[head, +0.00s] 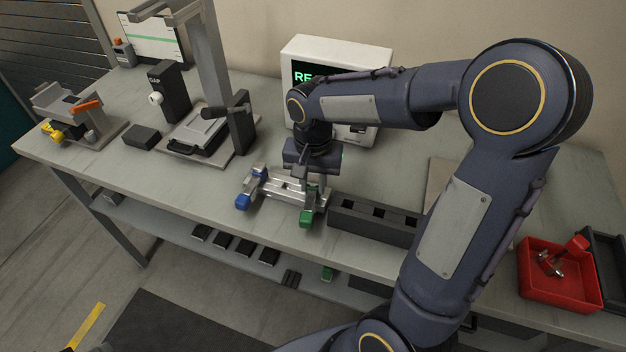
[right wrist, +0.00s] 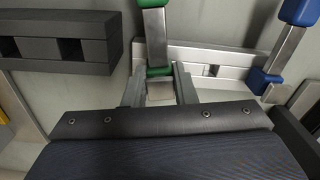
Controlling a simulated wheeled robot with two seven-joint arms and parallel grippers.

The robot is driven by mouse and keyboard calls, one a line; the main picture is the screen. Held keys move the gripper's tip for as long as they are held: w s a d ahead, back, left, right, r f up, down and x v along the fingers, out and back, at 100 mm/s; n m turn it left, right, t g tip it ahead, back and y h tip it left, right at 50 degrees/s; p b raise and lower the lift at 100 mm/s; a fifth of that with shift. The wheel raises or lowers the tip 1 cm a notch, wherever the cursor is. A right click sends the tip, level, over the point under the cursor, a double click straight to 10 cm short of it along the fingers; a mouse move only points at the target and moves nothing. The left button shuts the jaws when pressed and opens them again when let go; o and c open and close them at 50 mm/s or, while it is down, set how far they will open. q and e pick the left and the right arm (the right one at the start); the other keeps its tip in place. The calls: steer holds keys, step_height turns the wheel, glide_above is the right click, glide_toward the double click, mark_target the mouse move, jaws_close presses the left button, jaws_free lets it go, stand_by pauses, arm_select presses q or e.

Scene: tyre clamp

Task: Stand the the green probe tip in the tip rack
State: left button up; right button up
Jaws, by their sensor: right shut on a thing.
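The green probe tip (head: 306,218) has a green end block and a metal shaft. It lies at the right end of a metal holder (head: 283,187). In the right wrist view the probe tip (right wrist: 155,38) shows a green collar near my fingers. My right gripper (right wrist: 159,88) is shut on its near end; it also shows in the head view (head: 304,177), pointing down. Whether the tip still touches the holder I cannot tell. The dark tip rack (head: 372,222), a long block with square openings, stands just right of the tip. My left gripper is not in view.
A blue-ended tip (head: 243,201) sits at the holder's left end. A white monitor (head: 330,55) stands behind my arm. A press stand (head: 215,110) and a grey fixture (head: 75,110) are on the left. A red tray (head: 530,285) is at the right.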

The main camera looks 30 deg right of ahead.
steer(key=shift+f, duration=0.2)
steer(key=o, duration=1.1)
steer(key=shift+c, duration=0.2)
step_height(320, 180, up, 8)
steer(key=shift+f, duration=0.1)
